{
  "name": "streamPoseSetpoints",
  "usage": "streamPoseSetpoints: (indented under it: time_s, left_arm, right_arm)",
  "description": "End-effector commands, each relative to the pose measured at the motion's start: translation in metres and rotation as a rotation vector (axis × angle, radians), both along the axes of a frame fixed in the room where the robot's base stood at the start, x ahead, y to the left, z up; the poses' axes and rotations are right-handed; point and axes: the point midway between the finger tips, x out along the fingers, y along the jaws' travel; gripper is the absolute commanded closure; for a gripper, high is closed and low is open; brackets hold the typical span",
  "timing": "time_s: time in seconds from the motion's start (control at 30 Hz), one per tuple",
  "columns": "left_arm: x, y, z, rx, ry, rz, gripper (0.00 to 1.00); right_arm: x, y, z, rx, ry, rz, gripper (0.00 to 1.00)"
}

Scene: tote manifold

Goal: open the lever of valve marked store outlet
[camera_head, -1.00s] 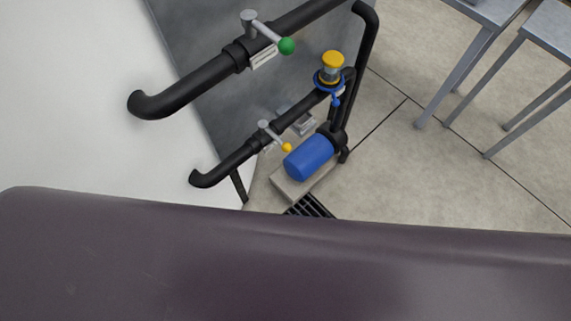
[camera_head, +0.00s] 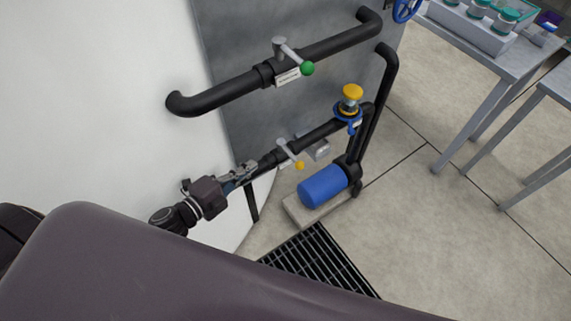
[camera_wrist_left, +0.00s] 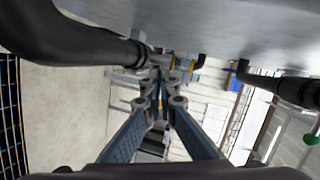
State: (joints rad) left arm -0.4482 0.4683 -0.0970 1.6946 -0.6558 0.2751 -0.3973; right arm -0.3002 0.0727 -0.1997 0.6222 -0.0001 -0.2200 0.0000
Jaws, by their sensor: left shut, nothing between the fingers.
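Two lever valves sit on black pipes along the grey panel. The upper valve lever (camera_head: 293,53) ends in a green knob and has a white label (camera_head: 288,76) below it. The lower valve lever (camera_head: 290,153) ends in a yellow knob. The label text is too small to read, so I cannot tell which valve is store outlet. My left gripper (camera_head: 247,172) is shut and empty, beside the lower pipe, left of the yellow-knobbed lever. In the left wrist view its fingers (camera_wrist_left: 160,90) show together, and a green knob (camera_wrist_left: 310,139) is at the right edge. My right gripper is not in view.
A blue pump (camera_head: 323,187) stands on a plinth below the lower pipe. A yellow-topped fitting with a blue ring (camera_head: 350,106) is right of the levers. A floor grate (camera_head: 318,262) lies in front. Grey tables (camera_head: 485,70) stand at right; the floor between is clear.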

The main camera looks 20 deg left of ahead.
Motion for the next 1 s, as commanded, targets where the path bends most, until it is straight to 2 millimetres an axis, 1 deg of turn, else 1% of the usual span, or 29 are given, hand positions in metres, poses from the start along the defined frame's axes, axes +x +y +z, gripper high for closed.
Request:
streamPoseSetpoints:
  time_s: [0.1,0.2,0.33,0.43,0.57,0.8,1.0]
  left_arm:
    - [-0.010,-0.013,0.006,0.073,-0.062,-0.141,1.00]
    - [-0.019,-0.022,0.009,0.115,-0.099,-0.232,1.00]
    - [-0.026,-0.028,0.010,0.141,-0.122,-0.295,1.00]
    - [-0.025,-0.031,0.010,0.146,-0.129,-0.308,1.00]
    - [-0.013,-0.041,0.008,0.143,-0.129,-0.306,1.00]
    - [0.020,-0.066,0.000,0.142,-0.129,-0.303,1.00]
    - [0.041,-0.082,-0.007,0.142,-0.126,-0.303,1.00]
  right_arm:
    - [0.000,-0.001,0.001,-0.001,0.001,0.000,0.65]
    - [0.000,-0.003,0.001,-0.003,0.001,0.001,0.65]
    - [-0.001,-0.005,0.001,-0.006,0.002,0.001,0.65]
    - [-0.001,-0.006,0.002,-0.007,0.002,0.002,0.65]
    - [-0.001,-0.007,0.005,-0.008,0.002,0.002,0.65]
    - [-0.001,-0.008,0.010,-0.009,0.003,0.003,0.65]
    - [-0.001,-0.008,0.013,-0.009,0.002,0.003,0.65]
